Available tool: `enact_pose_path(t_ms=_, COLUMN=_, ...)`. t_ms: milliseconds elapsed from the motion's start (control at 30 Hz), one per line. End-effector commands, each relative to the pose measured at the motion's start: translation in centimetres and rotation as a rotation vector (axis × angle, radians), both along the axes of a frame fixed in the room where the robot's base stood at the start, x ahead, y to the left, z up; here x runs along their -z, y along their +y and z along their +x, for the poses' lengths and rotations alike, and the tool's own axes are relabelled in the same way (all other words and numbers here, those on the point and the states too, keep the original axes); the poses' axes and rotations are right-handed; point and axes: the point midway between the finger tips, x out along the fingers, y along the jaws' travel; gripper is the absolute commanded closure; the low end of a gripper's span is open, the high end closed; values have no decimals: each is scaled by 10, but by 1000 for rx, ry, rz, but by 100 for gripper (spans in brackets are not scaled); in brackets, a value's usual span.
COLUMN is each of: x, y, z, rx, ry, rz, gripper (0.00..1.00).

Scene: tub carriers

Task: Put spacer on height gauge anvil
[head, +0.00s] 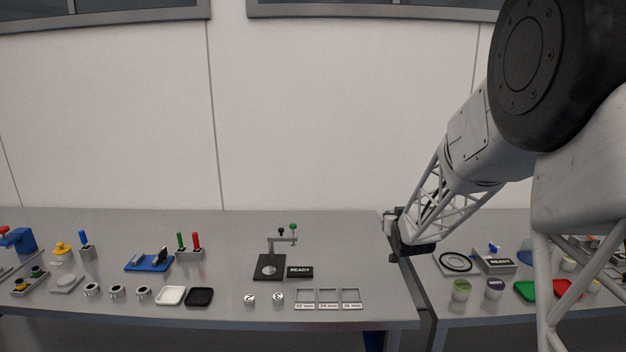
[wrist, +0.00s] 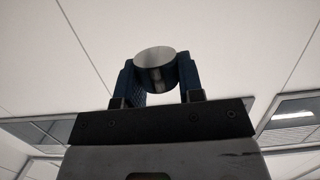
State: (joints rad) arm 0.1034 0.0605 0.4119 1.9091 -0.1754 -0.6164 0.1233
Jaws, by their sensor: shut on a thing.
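My gripper is shut on a spacer (wrist: 155,58), a short metallic cylinder held between its two dark fingertips in the wrist view. In the head view my gripper (head: 392,232) is at the right end of the main table, above the surface and well to the right of the height gauge. The height gauge (head: 283,241) has a dark base with a round light anvil (head: 269,270) on it, and nothing stands on the anvil. Two more spacers, one on the left (head: 250,299) and one on the right (head: 278,297), stand on the table in front of the gauge.
A READY sign (head: 300,272) stands right beside the gauge base. Three labelled trays (head: 328,306) lie at the front right. White (head: 171,296) and black (head: 199,298) dishes lie to the left. The table between gauge and gripper is clear. A second table (head: 450,312) with several things is at right.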

Motion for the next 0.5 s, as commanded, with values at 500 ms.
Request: enact_pose_path(t_ms=500, x=1, y=6, z=0, rx=-2, ry=-1, rz=-1, gripper=92)
